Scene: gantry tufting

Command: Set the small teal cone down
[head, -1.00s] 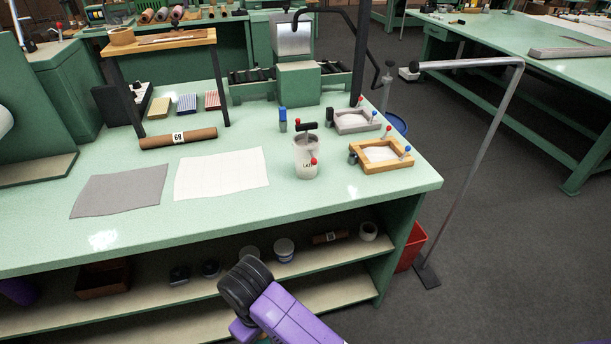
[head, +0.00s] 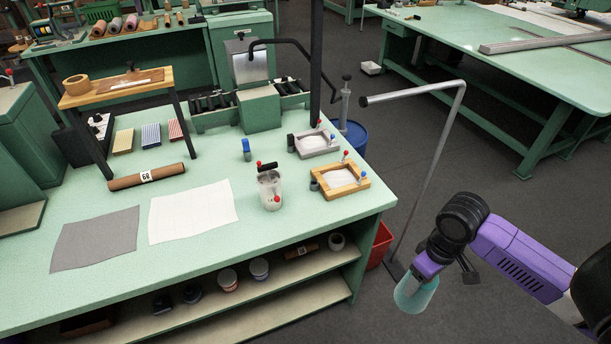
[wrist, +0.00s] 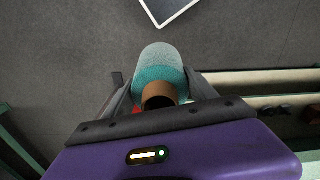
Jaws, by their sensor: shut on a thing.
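The small teal cone (head: 415,294) is held in my gripper (head: 443,268), out over the dark floor to the right of the green workbench. In the wrist view the teal cone (wrist: 160,68) sits between the two dark fingers of my gripper (wrist: 160,92), which are shut on it. Its teal yarn is wound around a brown core tube (wrist: 159,94) whose open end faces the wrist camera. In the head view part of the cone is hidden by the gripper.
The green workbench (head: 110,290) carries a white sheet (head: 192,212), a grey sheet (head: 95,240), a tool cup (head: 270,190) and small frames at its right end. A bent metal stand (head: 432,175) and a red bin (head: 379,245) stand beside it. Open floor lies to the right.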

